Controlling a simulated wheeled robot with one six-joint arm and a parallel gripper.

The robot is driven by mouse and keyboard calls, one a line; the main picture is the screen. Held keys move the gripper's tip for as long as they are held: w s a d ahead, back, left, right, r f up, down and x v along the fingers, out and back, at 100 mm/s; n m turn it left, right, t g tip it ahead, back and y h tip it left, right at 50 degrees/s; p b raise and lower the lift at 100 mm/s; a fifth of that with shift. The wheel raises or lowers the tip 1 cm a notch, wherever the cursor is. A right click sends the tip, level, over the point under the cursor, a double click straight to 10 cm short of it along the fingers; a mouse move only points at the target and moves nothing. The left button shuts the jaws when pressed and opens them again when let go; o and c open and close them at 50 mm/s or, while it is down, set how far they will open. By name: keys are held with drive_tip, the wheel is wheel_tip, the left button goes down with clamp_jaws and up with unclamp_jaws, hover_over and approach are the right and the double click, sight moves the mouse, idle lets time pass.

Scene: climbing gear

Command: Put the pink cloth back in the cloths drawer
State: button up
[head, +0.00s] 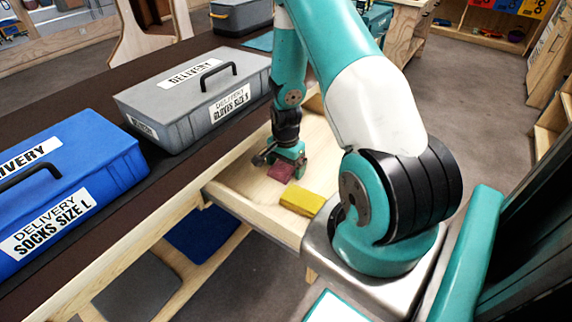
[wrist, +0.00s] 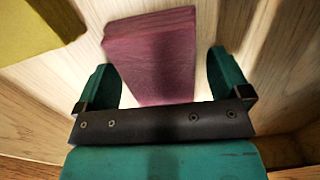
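The pink cloth (head: 283,172), a dark pink folded block, is in the open wooden drawer (head: 236,177), close to my gripper (head: 287,156). In the wrist view the cloth (wrist: 152,55) shows between the two teal fingers of my gripper (wrist: 163,82). There are gaps between the cloth and both fingers, so the gripper is open around it and not closed on it. The cloth appears to rest on the drawer floor. A yellow cloth (head: 302,201) lies in the same drawer, nearer the front; it also shows in the wrist view (wrist: 35,25).
A grey delivery box labelled gloves (head: 196,97) and a blue one labelled socks (head: 65,180) stand on the dark tabletop left of the drawer. Drawer walls rise close around my gripper. Blue and grey items lie on a lower shelf (head: 185,260).

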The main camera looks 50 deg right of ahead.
sight(285, 164)
wheel_tip(285, 164, up, 12)
drive_tip(key=r+p, duration=0.1)
drive_tip(key=w+a+r+n+t+y, duration=0.1)
drive_tip(key=a+r+n, duration=0.35)
drive_tip(key=a, duration=0.25)
drive_tip(key=w+a+r+n, duration=0.1)
drive_tip(key=a+r+n, duration=0.2)
drive_tip(key=a+r, duration=0.3)
drive_tip(key=s+a+r+n+y, duration=0.1)
drive_tip(key=s+a+r+n, duration=0.2)
drive_tip(key=s+a+n, duration=0.2)
drive_tip(key=s+a+r+n+y, duration=0.1)
drive_tip(key=s+a+r+n, duration=0.3)
drive_tip(key=s+a+n, duration=0.2)
drive_tip(key=s+a+r+n+g+y, duration=0.1)
drive_tip(key=s+a+r+n, duration=0.2)
drive_tip(key=s+a+n, duration=0.3)
drive_tip(key=a, duration=0.3)
drive_tip(key=shift+a+r, duration=0.35)
